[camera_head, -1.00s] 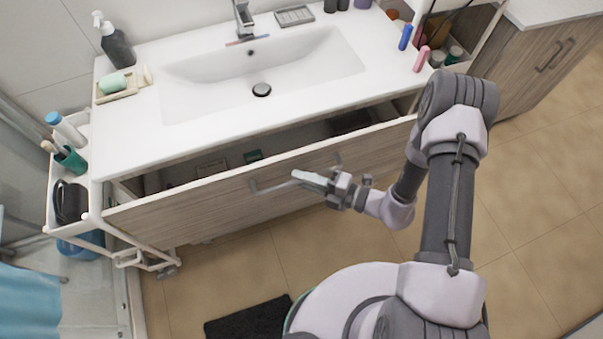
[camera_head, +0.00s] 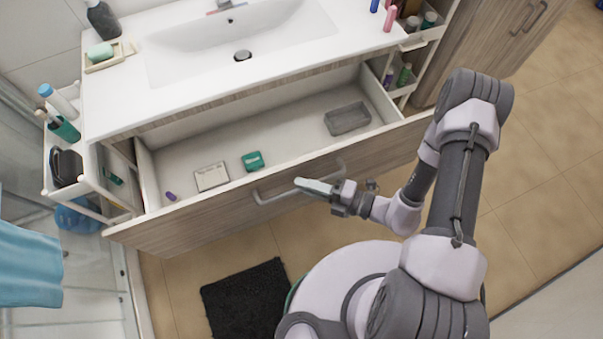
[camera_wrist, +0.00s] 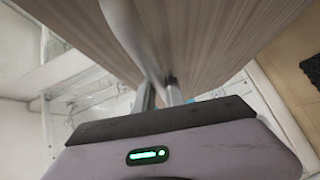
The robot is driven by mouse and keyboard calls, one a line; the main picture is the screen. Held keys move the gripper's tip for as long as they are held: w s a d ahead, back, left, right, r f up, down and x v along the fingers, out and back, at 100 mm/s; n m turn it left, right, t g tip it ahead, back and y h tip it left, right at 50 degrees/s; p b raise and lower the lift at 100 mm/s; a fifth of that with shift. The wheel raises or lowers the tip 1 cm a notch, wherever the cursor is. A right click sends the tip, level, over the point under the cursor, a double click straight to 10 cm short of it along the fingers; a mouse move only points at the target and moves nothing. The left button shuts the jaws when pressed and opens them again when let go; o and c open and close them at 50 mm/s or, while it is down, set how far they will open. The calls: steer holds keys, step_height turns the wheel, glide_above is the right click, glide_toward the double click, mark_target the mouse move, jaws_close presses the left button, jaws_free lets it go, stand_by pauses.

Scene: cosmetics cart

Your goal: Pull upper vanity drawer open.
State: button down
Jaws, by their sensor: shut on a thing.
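The upper vanity drawer (camera_head: 210,229) is pulled well out below the white sink top, and its inside shows. Its grey bar handle (camera_head: 271,197) runs along the wood front. My gripper (camera_head: 312,186) is shut on the handle near its right part. In the wrist view my gripper (camera_wrist: 160,95) has its fingers around the pale handle bar (camera_wrist: 133,38), close to the wood drawer front (camera_wrist: 215,40). The exact contact is hard to make out there.
In the drawer lie a grey tray (camera_head: 347,118), a green box (camera_head: 252,161), a white card-like item (camera_head: 211,177) and a small purple item (camera_head: 171,196). A white side cart (camera_head: 95,180) stands at left. A dark mat (camera_head: 244,297) lies on the floor.

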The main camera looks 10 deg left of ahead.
steer(key=shift+s+d, duration=0.4)
steer(key=shift+s, duration=0.2)
steer(key=shift+s+d, duration=0.35)
steer(key=shift+s, duration=0.25)
steer(key=c, duration=1.4)
jaws_free()
steer(key=p+v, duration=0.3)
steer(key=v, duration=1.4)
steer(key=shift+s+d, duration=0.15)
steer(key=shift+d, duration=0.05)
